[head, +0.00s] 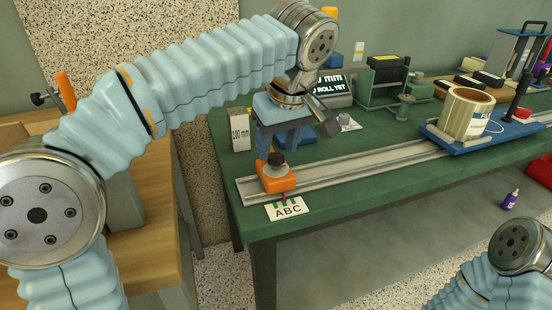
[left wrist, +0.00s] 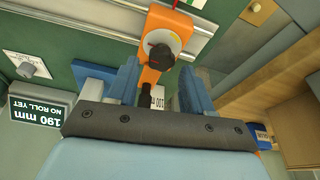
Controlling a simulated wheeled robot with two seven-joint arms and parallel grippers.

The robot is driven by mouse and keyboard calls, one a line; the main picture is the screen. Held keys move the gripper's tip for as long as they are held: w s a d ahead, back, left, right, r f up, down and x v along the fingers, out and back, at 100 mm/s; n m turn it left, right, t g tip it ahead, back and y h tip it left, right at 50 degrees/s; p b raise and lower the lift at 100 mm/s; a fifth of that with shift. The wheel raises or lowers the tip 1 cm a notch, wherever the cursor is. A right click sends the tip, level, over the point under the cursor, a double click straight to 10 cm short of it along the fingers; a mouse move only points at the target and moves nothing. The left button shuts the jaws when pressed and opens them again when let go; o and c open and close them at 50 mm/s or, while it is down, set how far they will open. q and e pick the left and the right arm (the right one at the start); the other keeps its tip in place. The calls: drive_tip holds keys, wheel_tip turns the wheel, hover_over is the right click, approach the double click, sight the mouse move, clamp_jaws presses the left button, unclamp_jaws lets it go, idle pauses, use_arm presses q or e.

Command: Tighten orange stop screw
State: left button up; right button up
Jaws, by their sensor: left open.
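The orange stop (head: 278,181) sits on the metal rail (head: 350,164) near its left end, with a dark round knob (head: 277,160) on top. In the left wrist view the orange stop (left wrist: 165,30) shows a pale round face with a red mark and a black knob (left wrist: 161,57). My left gripper (head: 280,143) points down just above and behind the stop. Its blue fingers are open, one on either side of part of the orange stop in the left wrist view; I cannot tell whether they touch it. My right gripper is out of view.
An ABC card (head: 288,208) lies at the table's front edge. A 100 mm block (head: 240,130) stands left of my gripper. A cardboard-coloured roll (head: 466,114) sits on a blue carriage at right. A dark display (head: 333,86) stands behind.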

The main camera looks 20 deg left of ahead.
sight(276, 163)
use_arm(q)
drive_tip(key=shift+f, duration=0.1)
drive_tip(key=shift+f+b, duration=1)
drive_tip(key=shift+f, duration=0.2)
